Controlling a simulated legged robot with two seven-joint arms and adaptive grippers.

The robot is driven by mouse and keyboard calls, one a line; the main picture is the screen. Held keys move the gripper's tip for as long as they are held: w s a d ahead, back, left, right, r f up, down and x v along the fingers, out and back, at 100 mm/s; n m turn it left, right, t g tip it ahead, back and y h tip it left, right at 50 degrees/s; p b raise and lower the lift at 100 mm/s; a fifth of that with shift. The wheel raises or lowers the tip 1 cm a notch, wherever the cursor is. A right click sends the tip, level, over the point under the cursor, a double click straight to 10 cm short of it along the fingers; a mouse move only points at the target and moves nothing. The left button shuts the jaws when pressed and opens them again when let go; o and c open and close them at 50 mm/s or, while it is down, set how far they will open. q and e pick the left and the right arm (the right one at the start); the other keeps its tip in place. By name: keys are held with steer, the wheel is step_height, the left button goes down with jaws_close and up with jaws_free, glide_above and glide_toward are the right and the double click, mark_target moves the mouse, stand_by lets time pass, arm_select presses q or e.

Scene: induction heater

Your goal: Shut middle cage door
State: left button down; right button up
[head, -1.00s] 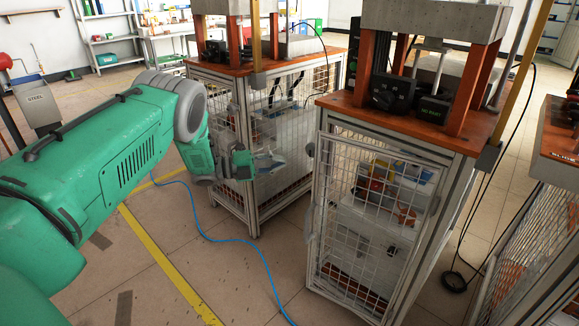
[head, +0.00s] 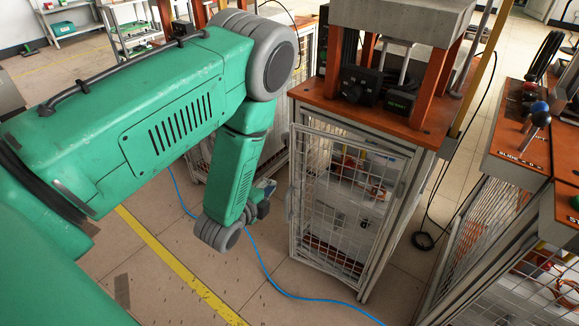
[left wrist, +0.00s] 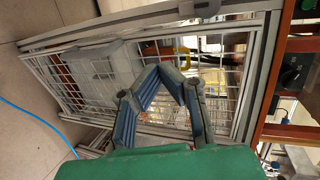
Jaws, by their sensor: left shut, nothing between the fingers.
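The middle cage door (head: 345,205) is a white wire-mesh panel in a light metal frame, on the front of the middle cabinet. It sits at or near its opening; I cannot tell whether it is fully closed. The mesh also shows in the left wrist view (left wrist: 100,75), in front of my gripper. My left gripper (head: 265,200) is left of the door in the head view, partly hidden behind my wrist. In the left wrist view its blue-grey fingers (left wrist: 170,73) meet at the tips, shut and empty, in front of the mesh. My right gripper is not in view.
The middle cabinet has an orange top (head: 400,118) with a black control box (head: 360,84). Another cabinet stands behind my left arm. A control panel with knobs (head: 535,120) is at the right. A blue cable (head: 285,290) lies on the floor.

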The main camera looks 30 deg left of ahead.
mark_target(291, 162)
arm_select(q)
steer(key=x, duration=0.3)
steer(key=b+x, duration=0.1)
steer(key=x, duration=0.2)
steer(key=r+b+x, duration=0.1)
steer(key=x, duration=0.3)
steer(key=shift+w, duration=0.7)
steer(key=shift+r, duration=0.1)
steer(key=shift+w+a+m+h+b, duration=0.1)
steer(key=shift+w+m+h+b, duration=0.3)
steer(key=shift+w, duration=0.45)
steer(key=shift+w+a+m+h+b, duration=0.1)
steer(key=shift+w+m+h+b, duration=0.1)
steer(key=shift+w+h, duration=0.5)
steer(key=shift+w, duration=0.15)
